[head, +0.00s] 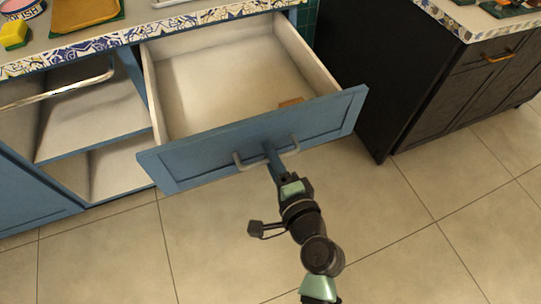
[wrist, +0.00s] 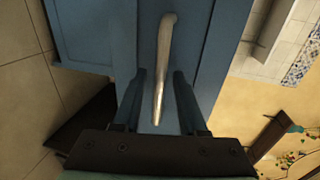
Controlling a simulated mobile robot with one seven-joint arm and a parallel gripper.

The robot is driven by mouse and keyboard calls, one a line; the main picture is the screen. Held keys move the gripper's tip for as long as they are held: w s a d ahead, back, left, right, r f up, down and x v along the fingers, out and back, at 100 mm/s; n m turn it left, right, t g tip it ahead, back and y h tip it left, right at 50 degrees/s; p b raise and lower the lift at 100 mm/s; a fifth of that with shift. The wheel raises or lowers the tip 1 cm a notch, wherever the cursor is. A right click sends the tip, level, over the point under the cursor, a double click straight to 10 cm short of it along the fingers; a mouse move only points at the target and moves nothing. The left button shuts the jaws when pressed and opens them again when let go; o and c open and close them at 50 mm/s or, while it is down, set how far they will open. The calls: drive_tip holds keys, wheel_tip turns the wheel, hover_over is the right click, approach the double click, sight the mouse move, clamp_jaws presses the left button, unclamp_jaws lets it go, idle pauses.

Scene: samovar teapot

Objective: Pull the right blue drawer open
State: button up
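The right blue drawer (head: 200,163) stands far out from the cabinet in the head view, its pale inside (head: 225,80) in plain sight. Its curved metal handle (head: 239,162) is on the front panel; in the wrist view the handle (wrist: 164,45) runs lengthwise between the fingers. My gripper (head: 270,150) reaches the middle of the handle from the front. In the wrist view the two fingers of my gripper (wrist: 161,80) are apart, one on each side of the handle, with a visible gap on both sides. The handle's middle is partly hidden by my gripper in the head view.
A small brown item (head: 291,102) lies in the drawer. Left of it is an open compartment with shelves (head: 95,125). A black cabinet (head: 440,100) stands to the right. The patterned countertop (head: 190,22) runs above. The tiled floor (head: 400,240) in front is clear.

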drive_tip(key=v, duration=1.3)
drive_tip(key=shift+p, duration=0.4)
